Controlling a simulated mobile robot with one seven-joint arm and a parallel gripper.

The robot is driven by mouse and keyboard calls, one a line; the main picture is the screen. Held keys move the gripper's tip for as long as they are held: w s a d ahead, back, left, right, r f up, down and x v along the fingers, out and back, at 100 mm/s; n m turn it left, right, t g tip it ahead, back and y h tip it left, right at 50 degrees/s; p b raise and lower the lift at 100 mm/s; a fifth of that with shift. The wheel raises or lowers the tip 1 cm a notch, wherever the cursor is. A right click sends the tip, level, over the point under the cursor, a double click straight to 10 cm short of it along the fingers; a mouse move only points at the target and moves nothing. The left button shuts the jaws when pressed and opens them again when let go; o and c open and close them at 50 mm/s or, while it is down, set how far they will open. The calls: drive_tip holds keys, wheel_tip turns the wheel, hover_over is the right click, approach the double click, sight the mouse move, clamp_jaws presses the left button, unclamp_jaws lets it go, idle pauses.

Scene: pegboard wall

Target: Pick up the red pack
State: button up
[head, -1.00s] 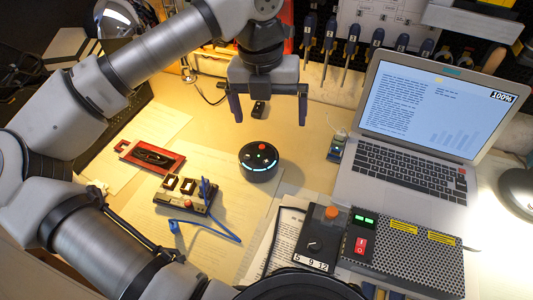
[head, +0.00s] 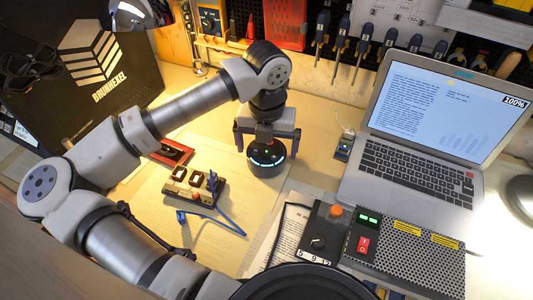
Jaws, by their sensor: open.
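A flat red pack (head: 181,155) with a dark centre lies on the desk to the left, partly hidden behind my forearm. My gripper (head: 267,152) is to the right of the pack, pointing down and apart from it. I cannot tell whether the fingers touch the speaker. Nothing is seen held.
A small button box (head: 190,188) with a blue cable lies in front of the pack. A laptop (head: 420,140) and a control unit (head: 405,240) fill the right. A black case (head: 95,70) stands behind left. Tools hang along the back. Papers cover the middle desk.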

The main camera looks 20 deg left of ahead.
drive_tip(key=shift+f, duration=0.95)
drive_tip(key=c, duration=1)
drive_tip(key=shift+c, duration=0.5)
drive_tip(key=shift+r, duration=0.15)
